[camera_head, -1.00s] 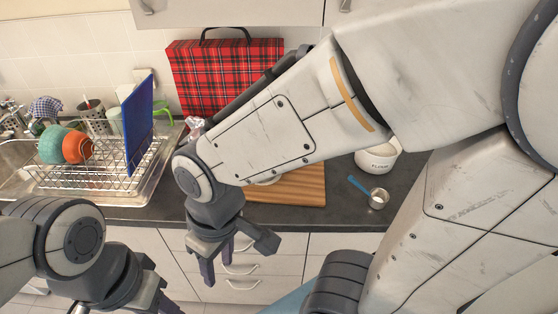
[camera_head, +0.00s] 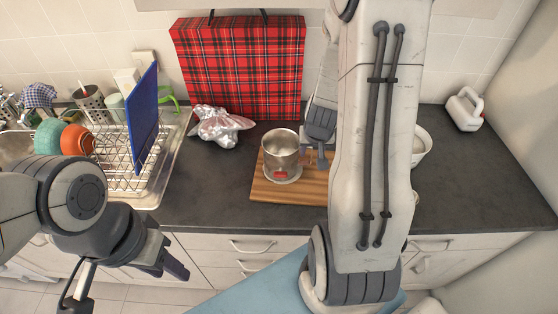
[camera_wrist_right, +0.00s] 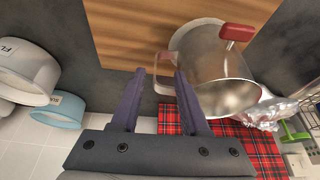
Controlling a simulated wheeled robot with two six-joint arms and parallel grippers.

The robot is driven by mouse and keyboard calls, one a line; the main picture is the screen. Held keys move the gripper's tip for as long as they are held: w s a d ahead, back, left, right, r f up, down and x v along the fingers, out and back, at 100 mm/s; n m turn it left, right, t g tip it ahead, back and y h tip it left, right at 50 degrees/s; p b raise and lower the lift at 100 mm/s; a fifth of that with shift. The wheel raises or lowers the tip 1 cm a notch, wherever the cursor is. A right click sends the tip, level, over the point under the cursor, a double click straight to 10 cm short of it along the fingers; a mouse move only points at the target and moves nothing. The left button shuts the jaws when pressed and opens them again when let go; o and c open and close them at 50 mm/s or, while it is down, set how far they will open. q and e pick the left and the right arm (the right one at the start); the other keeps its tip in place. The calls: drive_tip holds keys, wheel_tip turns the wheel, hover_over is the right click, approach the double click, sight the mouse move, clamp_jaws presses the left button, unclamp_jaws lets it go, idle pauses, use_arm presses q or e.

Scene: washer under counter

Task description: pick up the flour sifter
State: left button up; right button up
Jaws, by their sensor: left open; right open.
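The flour sifter (camera_head: 281,152) is a shiny metal cup standing upright on a wooden cutting board (camera_head: 262,190). My right gripper (camera_head: 320,160) is beside the sifter's right side in the head view, partly hidden by my arm. In the right wrist view my right gripper (camera_wrist_right: 160,75) is open, and the handle appears between its fingertips; contact cannot be told. My left gripper (camera_head: 130,280) is open and empty, low in front of the counter.
A red plaid case (camera_head: 240,65) stands against the wall, with a crumpled foil bag (camera_head: 220,127) before it. A dish rack (camera_head: 110,165) is at left. A white flour container (camera_wrist_right: 25,70) sits across from the sifter.

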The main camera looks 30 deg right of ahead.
sight(311, 159)
drive_tip(key=b+x, duration=0.1)
drive_tip(key=x, duration=0.2)
drive_tip(key=shift+d+f+b, duration=0.2)
drive_tip(key=shift+f+b, duration=0.1)
drive_tip(key=shift+w+d+f+b, duration=0.1)
drive_tip(key=shift+f+b, duration=0.15)
drive_tip(key=shift+f, duration=0.1)
drive_tip(key=shift+w+d+f+b, duration=0.15)
drive_tip(key=shift+f+b, duration=0.05)
drive_tip(key=shift+f, duration=0.1)
drive_tip(key=b+x, duration=0.1)
drive_tip(key=x, duration=0.1)
drive_tip(key=shift+w+d+f, duration=0.1)
drive_tip(key=shift+d+f, duration=0.15)
drive_tip(key=shift+w+d+f, duration=0.15)
drive_tip(key=shift+w+f, duration=0.1)
drive_tip(key=shift+f, duration=0.35)
use_arm(q)
wheel_tip(311, 159, down, 4)
drive_tip(key=shift+w+d+f, duration=0.1)
drive_tip(key=shift+f, duration=0.15)
use_arm(e)
drive_tip(key=shift+c, duration=0.3)
clamp_jaws()
drive_tip(key=shift+r, duration=0.1)
